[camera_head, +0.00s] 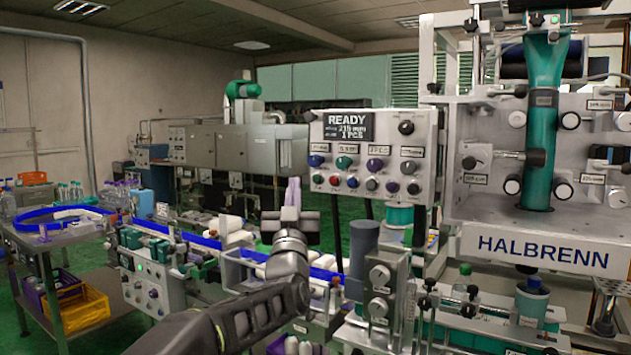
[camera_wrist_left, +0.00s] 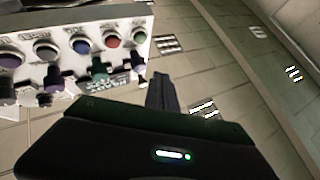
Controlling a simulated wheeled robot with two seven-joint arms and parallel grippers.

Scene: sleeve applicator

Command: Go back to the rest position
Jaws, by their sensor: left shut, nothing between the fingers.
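My left gripper (camera_head: 292,195) is raised in the middle of the head view, in front of the conveyor and left of the control panel. Its fingers point up and are closed with nothing between them. In the left wrist view the closed fingers (camera_wrist_left: 162,93) stick up past the dark gripper body. The control panel (camera_head: 372,158) has a screen reading READY and rows of coloured buttons and knobs. Its buttons also show at the upper left of the left wrist view (camera_wrist_left: 75,50), apart from the fingers. My right gripper is not in view.
The HALBRENN sleeve machine (camera_head: 543,252) fills the right side. A conveyor with blue rails (camera_head: 198,240) runs behind and below my left arm. A yellow crate (camera_head: 76,308) sits on a shelf at the lower left. The space above my left gripper looks clear.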

